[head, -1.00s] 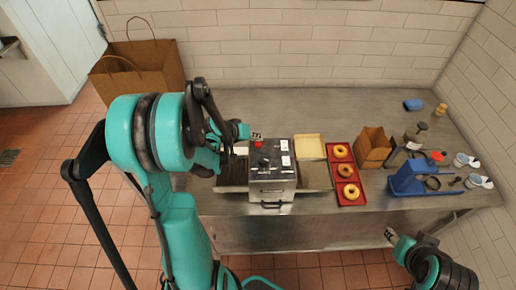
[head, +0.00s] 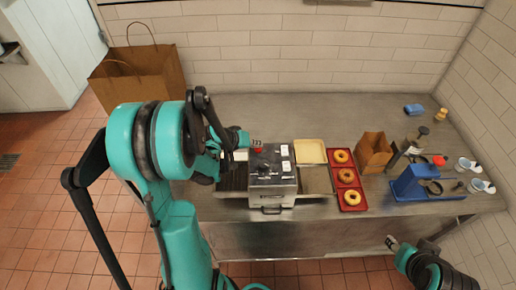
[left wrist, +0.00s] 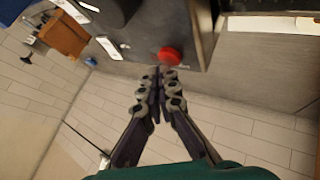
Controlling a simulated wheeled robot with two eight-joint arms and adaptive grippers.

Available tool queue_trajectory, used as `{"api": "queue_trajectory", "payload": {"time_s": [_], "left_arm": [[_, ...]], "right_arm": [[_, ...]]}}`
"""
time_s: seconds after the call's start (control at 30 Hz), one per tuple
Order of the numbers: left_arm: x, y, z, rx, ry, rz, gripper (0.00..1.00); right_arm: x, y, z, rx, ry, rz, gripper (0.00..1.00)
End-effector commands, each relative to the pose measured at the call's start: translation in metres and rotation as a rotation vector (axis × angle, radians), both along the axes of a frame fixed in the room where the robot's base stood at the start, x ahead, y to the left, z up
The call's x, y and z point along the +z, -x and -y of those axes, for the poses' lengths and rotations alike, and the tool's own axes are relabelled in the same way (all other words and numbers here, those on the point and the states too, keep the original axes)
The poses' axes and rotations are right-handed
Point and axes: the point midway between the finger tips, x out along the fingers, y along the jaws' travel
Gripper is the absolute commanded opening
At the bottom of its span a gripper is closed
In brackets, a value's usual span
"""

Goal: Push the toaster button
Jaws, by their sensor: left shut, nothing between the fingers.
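The steel toaster (head: 284,190) stands on the counter, with a dark top carrying white labels. Its round red button (head: 258,150) is at the back left of the top, partly covered by my left gripper in the head view. The button shows clearly in the left wrist view (left wrist: 169,57). My left gripper (head: 257,142) is shut and empty, with its fingertips (left wrist: 160,72) right at the button's edge; I cannot tell whether they touch it. My right gripper (head: 391,242) is low at the right, in front of the counter, too small to read.
A red tray (head: 362,199) with donuts and a cream tray (head: 310,152) lie right of the toaster. Further right are a small paper bag (head: 374,152) and a blue stand (head: 410,184). A large paper bag (head: 140,77) stands at the left. The counter behind the toaster is clear.

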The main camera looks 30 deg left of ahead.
Motion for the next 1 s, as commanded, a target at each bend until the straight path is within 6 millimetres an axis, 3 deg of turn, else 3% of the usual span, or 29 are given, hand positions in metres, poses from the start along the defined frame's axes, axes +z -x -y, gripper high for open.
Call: {"api": "queue_trajectory", "payload": {"time_s": [1.0], "left_arm": [[-0.009,0.000,0.000,0.000,0.000,0.000,0.00]], "right_arm": [[-0.011,0.000,0.000,0.000,0.000,0.000,0.40]]}}
